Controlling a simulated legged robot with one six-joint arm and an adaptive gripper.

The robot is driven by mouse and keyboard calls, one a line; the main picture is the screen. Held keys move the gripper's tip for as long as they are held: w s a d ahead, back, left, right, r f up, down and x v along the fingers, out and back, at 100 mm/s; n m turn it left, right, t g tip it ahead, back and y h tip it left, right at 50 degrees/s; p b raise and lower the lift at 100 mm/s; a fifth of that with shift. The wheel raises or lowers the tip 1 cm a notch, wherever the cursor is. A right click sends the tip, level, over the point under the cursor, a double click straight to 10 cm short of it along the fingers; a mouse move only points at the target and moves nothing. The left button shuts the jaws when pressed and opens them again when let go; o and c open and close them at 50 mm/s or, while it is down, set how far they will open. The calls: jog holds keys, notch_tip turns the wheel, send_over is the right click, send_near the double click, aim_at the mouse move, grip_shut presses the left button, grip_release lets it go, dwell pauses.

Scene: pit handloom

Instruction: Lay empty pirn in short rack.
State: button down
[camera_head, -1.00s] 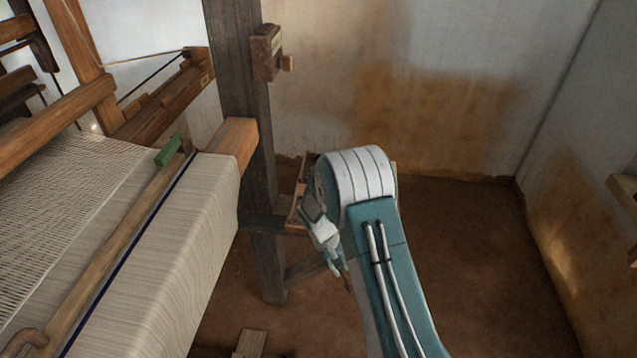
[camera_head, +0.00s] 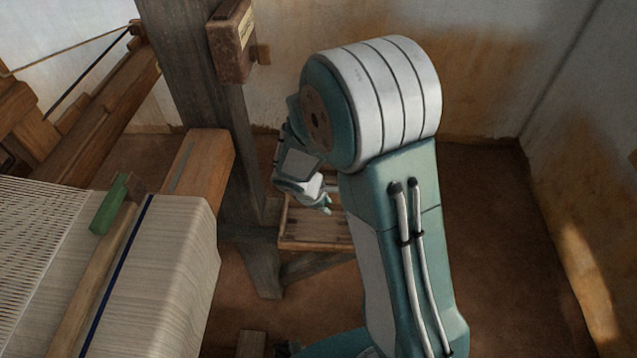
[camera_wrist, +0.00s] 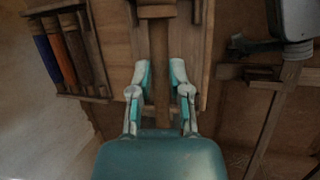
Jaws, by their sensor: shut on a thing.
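In the wrist view my gripper (camera_wrist: 163,78) is shut on a bare brown wooden rod, the empty pirn (camera_wrist: 160,62), whose shaft runs between the two fingers. A thicker wooden part (camera_wrist: 157,11) shows at its far end. Behind it lies a pale wooden board or tray (camera_wrist: 199,75) with raised edges, which looks like the short rack. I cannot tell whether the pirn touches it. In the head view my gripper (camera_head: 322,203) hangs over a shallow wooden tray (camera_head: 315,244) beside the loom post; my arm hides part of the tray, and the pirn is not clear there.
A slatted wooden rack (camera_wrist: 92,50) with blue and orange-brown wound pirns is at the wrist view's upper left. The dark loom post (camera_head: 215,110) stands left of my arm. The cloth beam (camera_head: 165,260) is further left. Open floor (camera_head: 495,240) lies to the right.

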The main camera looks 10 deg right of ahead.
aim_at(327, 228)
jog(key=shift+w+a+r, duration=0.15)
jog(key=shift+a, duration=0.2)
jog(key=shift+a+f, duration=0.25)
jog(key=shift+f, duration=0.45)
jog(key=shift+x, duration=1.45)
jog(key=shift+s+a+f, duration=0.1)
jog(key=shift+a+f, duration=0.1)
jog(key=shift+f, duration=0.75)
jog(key=shift+s+a+f, duration=0.15)
jog(key=shift+a+f, duration=0.1)
jog(key=shift+f, duration=0.7)
jog(key=shift+d+f, duration=0.1)
jog(key=shift+f, duration=0.65)
jog(key=c, duration=0.5)
grip_release()
